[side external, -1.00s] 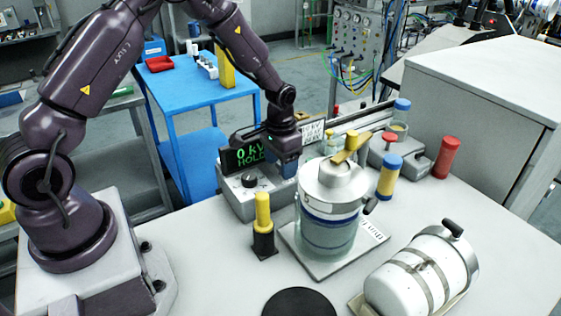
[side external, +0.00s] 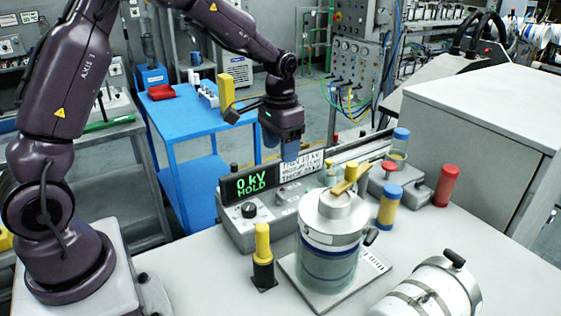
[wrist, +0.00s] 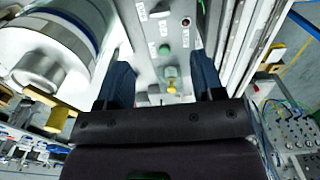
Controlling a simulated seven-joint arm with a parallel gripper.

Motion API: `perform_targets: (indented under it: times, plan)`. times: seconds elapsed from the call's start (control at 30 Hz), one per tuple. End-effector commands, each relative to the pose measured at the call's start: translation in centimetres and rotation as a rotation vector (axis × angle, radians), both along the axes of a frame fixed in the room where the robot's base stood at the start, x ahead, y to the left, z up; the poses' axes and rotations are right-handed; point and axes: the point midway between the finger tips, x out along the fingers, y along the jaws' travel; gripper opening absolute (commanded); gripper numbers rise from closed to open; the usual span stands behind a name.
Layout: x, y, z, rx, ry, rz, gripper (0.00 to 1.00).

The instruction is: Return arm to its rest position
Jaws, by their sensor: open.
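My gripper (side external: 283,143) hangs in the air above and behind the control box (side external: 240,232), at the end of my raised arm. Its blue jaws point down with nothing visibly held. In the wrist view the two blue fingers (wrist: 163,85) are spread apart, with the box's top panel, its switches and a yellow-tipped part seen between and beyond them. The box's display (side external: 251,186) reads "0 kV HOLD".
A glass jar (side external: 327,262) with a metal lid and yellow bar stands in front of the box. A yellow-and-black post (side external: 263,255), a white cylinder (side external: 428,295) and blue- and red-capped containers (side external: 390,205) (side external: 446,187) occupy the bench. A grey cabinet (side external: 470,130) stands right.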

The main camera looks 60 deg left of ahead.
Motion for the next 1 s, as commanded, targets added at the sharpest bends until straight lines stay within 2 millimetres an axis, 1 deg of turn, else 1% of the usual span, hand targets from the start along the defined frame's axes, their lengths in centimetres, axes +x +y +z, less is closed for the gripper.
perform_targets:
  times: [0.17,0.4,0.47,0.53,0.57,0.67,0.77,0.9,1.0]
  plan:
    - [0.0,0.0,0.5,0.000,0.001,0.000,0.62]
    - [0.0,0.0,0.5,0.000,0.000,0.006,0.62]
    - [-0.5,-0.1,0.1,-0.004,0.014,0.019,0.62]
    - [-1.8,-0.3,-0.4,-0.009,0.041,0.033,0.62]
    - [-2.5,-0.4,-0.1,-0.008,0.043,0.040,0.62]
    - [-4.8,-1.2,1.9,-0.001,0.025,0.053,0.62]
    - [-7.4,-2.3,4.4,0.010,-0.015,0.060,0.62]
    - [-11.5,-3.7,7.6,0.022,-0.093,0.061,0.62]
    - [-14.4,-4.7,9.5,0.024,-0.162,0.057,0.62]
